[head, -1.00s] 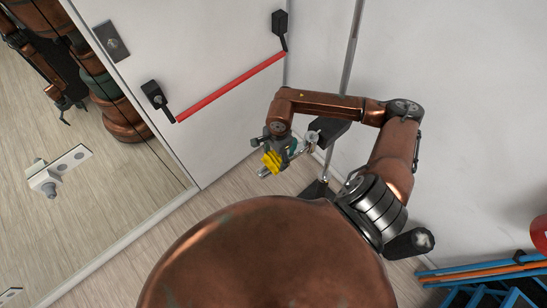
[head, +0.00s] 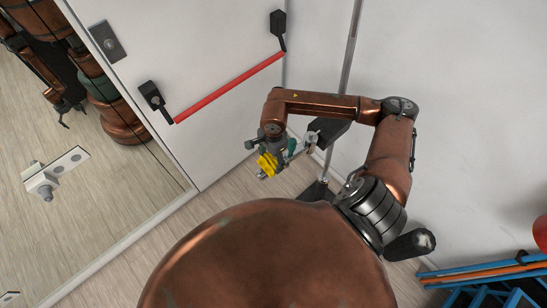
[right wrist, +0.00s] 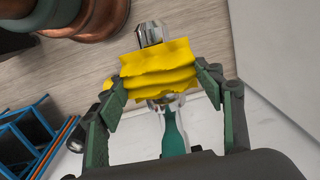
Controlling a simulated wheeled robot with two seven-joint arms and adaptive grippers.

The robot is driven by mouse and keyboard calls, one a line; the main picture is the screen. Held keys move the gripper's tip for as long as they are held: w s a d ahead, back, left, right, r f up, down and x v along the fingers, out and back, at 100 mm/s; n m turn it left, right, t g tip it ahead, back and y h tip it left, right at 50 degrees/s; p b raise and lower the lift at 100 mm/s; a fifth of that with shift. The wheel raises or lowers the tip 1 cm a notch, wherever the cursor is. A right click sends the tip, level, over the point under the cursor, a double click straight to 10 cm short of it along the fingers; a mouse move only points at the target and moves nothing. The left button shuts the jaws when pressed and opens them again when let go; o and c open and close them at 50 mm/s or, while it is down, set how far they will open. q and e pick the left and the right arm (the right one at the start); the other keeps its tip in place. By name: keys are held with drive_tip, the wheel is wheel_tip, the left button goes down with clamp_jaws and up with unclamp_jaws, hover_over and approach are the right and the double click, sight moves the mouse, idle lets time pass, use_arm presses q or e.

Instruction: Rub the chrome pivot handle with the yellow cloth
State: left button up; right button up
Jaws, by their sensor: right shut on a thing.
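The yellow cloth (head: 267,164) is bunched between the fingers of my right gripper (right wrist: 160,84), which is shut on it. In the right wrist view the cloth (right wrist: 158,70) lies in folds across a chrome bar, the pivot handle (right wrist: 150,33). The faceted chrome end sticks out above the cloth and a shiny part with teal shows below it. Whether the cloth wraps fully around the bar is hidden. In the head view the chrome handle (head: 312,137) shows beside the gripper, near a dark box on a post. My left gripper is not in view.
A white door (head: 220,55) with a red push bar (head: 230,87) stands behind the gripper. A mirror-like panel with a chrome fitting (head: 55,172) is at left. Blue and orange racks (head: 480,272) stand at lower right. A slim post (head: 347,60) rises near the arm.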

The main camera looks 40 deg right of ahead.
drive_tip(key=shift+a+f+b, duration=0.2)
drive_tip(key=shift+a+b, duration=0.35)
drive_tip(key=shift+a, duration=0.6)
drive_tip(key=shift+a+f+b, duration=0.15)
drive_tip(key=shift+a+b, duration=0.4)
drive_tip(key=shift+a, duration=0.6)
drive_tip(key=shift+d+r+b, duration=0.2)
drive_tip(key=shift+d+b, duration=0.45)
drive_tip(key=shift+d, duration=1.05)
drive_tip(key=shift+d+f+b, duration=0.1)
drive_tip(key=shift+d+b, duration=0.65)
drive_tip(key=shift+d, duration=0.7)
drive_tip(key=shift+d+b, duration=0.1)
drive_tip(key=shift+b, duration=0.25)
